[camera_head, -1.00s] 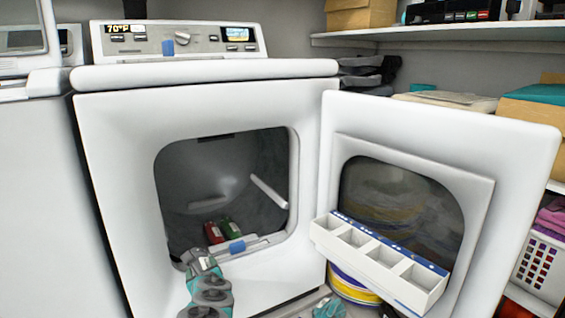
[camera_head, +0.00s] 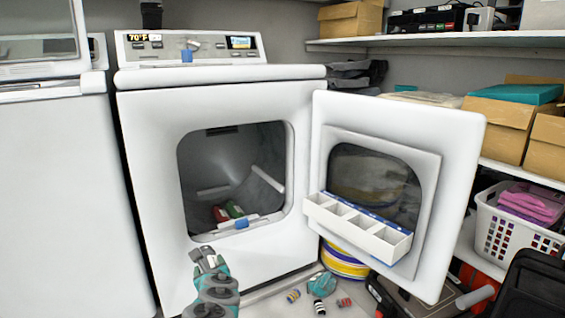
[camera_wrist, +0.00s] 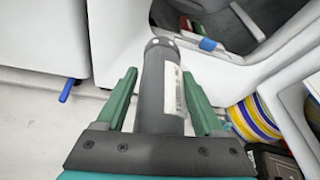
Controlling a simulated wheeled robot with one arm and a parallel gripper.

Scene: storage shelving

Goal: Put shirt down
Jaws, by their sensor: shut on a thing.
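My gripper (camera_head: 207,262) is in front of the dryer, low and left of its open drum (camera_head: 232,180). In the wrist view, its green fingers (camera_wrist: 159,82) are on either side of a dark grey cylinder with a white strip (camera_wrist: 155,110), which is held upright between them. I cannot recognise a shirt in the grip. A red item (camera_head: 220,214) and a green item (camera_head: 235,209) lie inside the drum near its lower edge. They also show at the top of the wrist view.
The dryer door (camera_head: 465,130) stands open to the right, with a white compartment tray (camera_head: 358,228) against it. A yellow-striped round item (camera_head: 345,262) and several small things lie on the floor below. A white basket (camera_head: 495,235) with pink cloth stands at the right.

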